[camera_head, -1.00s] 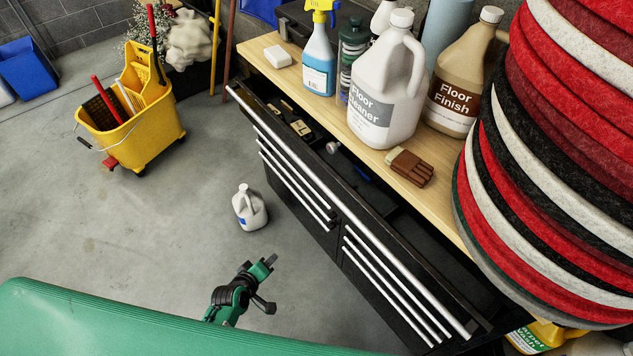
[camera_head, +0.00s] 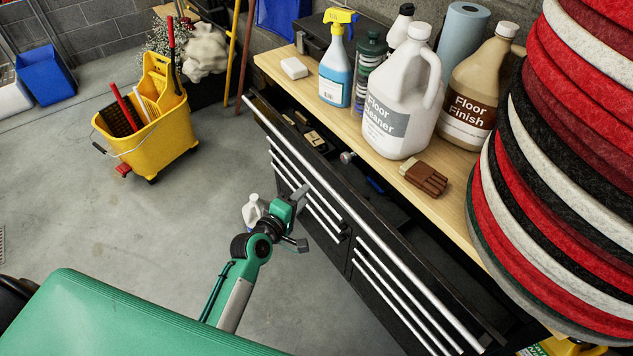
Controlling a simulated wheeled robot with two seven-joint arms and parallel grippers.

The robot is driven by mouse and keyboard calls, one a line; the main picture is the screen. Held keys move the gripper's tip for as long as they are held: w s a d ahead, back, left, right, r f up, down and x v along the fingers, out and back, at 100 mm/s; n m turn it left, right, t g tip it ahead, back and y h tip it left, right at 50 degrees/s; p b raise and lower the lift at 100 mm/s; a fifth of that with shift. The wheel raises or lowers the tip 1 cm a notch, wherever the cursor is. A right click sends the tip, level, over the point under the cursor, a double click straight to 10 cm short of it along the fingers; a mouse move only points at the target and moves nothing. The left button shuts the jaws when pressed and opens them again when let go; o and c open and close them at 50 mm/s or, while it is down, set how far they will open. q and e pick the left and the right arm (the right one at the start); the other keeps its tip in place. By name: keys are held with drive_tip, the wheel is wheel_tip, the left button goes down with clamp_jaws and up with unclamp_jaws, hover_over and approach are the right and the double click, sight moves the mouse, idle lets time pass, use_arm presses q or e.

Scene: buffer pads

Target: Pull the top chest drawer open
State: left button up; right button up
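The black chest stands under a wooden worktop. Its wide top drawer (camera_head: 406,236) is pulled out, with brushes and other small items showing inside. A long silver handle (camera_head: 350,211) runs along its front edge. My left gripper (camera_head: 303,218) is in front of the chest, near the lower drawer fronts in the picture. Its two fingers are spread apart with nothing between them. I cannot tell how far it is from the chest. My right gripper is not in view.
On the worktop (camera_head: 345,123) stand a floor cleaner jug (camera_head: 400,95), a floor finish jug (camera_head: 476,90), a spray bottle (camera_head: 336,70) and a brush (camera_head: 424,178). A stack of pads (camera_head: 560,180) rises at right. A white jug (camera_head: 253,210) and yellow mop bucket (camera_head: 150,135) stand on the floor.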

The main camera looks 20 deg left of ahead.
use_arm(q)
drive_tip(key=x, duration=0.7)
drive_tip(key=shift+w+p, duration=0.3)
drive_tip(key=shift+w, duration=0.05)
drive_tip(key=shift+f, duration=0.1)
clamp_jaws()
